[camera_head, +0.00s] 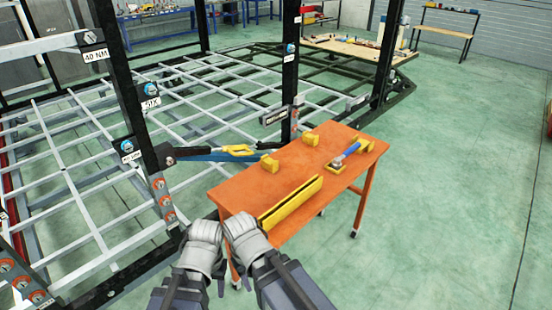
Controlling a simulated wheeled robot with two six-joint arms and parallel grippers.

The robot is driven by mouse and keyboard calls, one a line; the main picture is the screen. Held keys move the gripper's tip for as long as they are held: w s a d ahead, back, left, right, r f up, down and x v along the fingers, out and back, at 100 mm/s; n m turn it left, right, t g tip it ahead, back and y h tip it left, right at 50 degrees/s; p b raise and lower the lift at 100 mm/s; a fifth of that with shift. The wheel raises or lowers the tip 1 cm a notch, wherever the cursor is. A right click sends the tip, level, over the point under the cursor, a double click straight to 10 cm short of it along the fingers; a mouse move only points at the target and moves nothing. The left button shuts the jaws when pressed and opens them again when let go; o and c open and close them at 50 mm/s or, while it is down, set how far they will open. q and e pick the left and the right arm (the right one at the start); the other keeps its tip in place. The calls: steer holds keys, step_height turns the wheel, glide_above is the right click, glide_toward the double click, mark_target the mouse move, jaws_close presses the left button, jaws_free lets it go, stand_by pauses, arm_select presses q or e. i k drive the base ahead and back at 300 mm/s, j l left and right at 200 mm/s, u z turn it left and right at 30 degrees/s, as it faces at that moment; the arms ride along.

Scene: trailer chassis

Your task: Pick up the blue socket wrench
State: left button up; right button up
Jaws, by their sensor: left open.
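A blue-handled tool (347,154), which looks like the blue socket wrench, rests slanted on a yellow holder (335,166) at the right part of the orange table (300,160). My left gripper (204,228) is at the bottom centre, by the table's near left corner. It is open and well away from the tool. My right gripper (240,225) is close beside it at the table's near edge; its fingers are hard to make out. No object shows in either gripper.
A long yellow holder (290,201) and small yellow blocks (269,163) stand on the table. A yellow-handled tool (237,150) shows at its far left edge. The chassis frame (130,90) with black posts borders the left. The green floor (450,190) at right is clear.

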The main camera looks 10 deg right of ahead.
mark_target(336, 164)
steer(key=i+l+u, duration=0.3)
steer(key=l+u, duration=0.15)
steer(key=l, duration=1.05)
steer(key=l+u, duration=0.45)
steer(key=l, duration=1.05)
steer(key=i, duration=0.05)
